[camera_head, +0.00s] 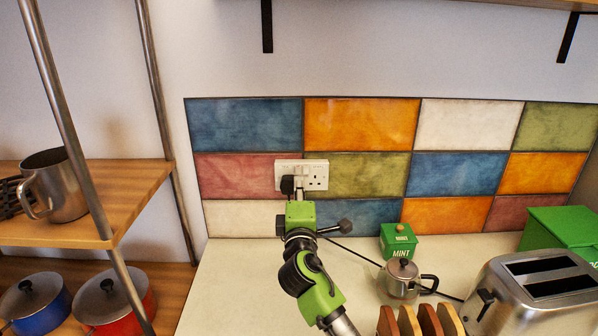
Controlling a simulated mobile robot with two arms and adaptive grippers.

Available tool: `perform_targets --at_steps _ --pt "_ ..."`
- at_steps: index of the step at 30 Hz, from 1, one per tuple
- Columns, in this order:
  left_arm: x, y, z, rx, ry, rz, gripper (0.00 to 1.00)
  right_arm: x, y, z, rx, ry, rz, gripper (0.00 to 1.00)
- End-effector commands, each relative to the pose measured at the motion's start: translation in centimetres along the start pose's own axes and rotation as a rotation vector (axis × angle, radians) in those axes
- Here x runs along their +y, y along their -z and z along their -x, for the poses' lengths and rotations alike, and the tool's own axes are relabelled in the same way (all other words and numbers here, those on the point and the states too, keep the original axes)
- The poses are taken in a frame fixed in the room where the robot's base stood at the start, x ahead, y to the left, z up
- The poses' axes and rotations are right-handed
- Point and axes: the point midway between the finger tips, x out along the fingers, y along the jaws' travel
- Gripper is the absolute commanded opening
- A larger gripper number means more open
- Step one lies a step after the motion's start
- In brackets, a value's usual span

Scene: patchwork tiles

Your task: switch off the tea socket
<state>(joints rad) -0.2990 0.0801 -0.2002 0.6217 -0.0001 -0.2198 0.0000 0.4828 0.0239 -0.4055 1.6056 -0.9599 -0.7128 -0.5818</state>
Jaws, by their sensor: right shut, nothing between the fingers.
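A white double wall socket (316,177) is set in the tiled wall at the middle of the head view. A black plug (287,185) sits in its left half; the right half shows empty pin holes. My right gripper (300,183) is in front of the socket, beside the plug, with its fingertips at or very near the socket's face. It is shut and empty. I cannot tell if it touches. The gripper covers part of the socket's lower left, and the switch positions are too small to read. My left gripper is out of view.
On the counter (235,290) stand a green mint box (398,242), a small metal pot (402,279), a toaster (535,290) and a green bin (560,232). A black cable (360,256) runs across. A shelf rack (130,190) with a mug (58,187) and pans is left.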

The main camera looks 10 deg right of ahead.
Motion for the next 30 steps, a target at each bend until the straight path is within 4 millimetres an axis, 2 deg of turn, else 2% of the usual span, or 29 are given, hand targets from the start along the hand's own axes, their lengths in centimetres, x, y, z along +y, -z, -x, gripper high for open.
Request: perform_targets --at_steps 3,9,23,29,30 --pt "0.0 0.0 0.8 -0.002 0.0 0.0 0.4 0.3 0.0 -1.9 -0.001 0.0 0.004 0.0" --pt "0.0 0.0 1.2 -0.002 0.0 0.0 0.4 0.1 0.0 -3.8 0.0 -0.001 0.001 0.0" --pt "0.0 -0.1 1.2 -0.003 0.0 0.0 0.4 0.0 0.0 -4.3 0.0 0.0 0.0 0.0" --pt "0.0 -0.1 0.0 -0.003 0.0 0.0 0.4 0.3 0.0 -5.3 0.0 -0.004 -0.002 0.0" --pt "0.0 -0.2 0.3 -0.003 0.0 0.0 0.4 0.5 0.0 -5.3 0.0 -0.003 0.0 0.0"
